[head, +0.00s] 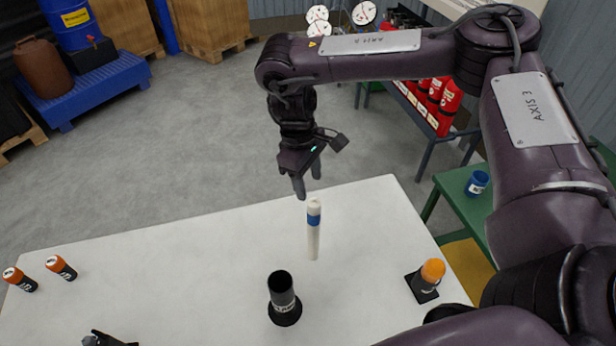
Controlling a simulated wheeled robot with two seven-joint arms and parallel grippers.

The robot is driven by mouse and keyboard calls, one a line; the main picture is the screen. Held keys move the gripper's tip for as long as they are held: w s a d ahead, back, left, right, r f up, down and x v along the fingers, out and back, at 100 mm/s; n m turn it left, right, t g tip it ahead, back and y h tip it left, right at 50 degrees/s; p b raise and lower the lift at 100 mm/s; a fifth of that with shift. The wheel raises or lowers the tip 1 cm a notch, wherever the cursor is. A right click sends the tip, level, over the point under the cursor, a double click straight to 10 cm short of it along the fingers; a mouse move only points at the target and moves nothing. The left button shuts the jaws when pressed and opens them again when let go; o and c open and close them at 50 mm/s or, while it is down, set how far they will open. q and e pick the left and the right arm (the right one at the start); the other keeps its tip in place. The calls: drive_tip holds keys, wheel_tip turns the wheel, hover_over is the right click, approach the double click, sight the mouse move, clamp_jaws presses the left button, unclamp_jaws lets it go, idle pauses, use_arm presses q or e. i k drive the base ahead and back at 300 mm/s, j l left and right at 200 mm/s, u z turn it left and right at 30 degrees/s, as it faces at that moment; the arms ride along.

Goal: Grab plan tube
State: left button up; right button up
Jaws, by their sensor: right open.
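The plan tube appears to be the slim white tube with a blue band (313,240), which looks upright on the white table (180,265). My right gripper (308,184) points down with its fingers apart and empty. In the picture its fingertips are just above the tube's top end, with a small gap; the exact depth between them is hard to tell. The tube is not hidden by the gripper. My left gripper is not clearly in view.
A black open cup on a round base (283,298) stands in front of the tube. An orange-topped item on a black base (426,279) is at right. Two orange-and-black cylinders (61,268) lie at left. A dark object (108,339) is cut off at the bottom edge.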

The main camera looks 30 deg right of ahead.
sight(285, 309)
drive_tip(key=k, duration=1.5)
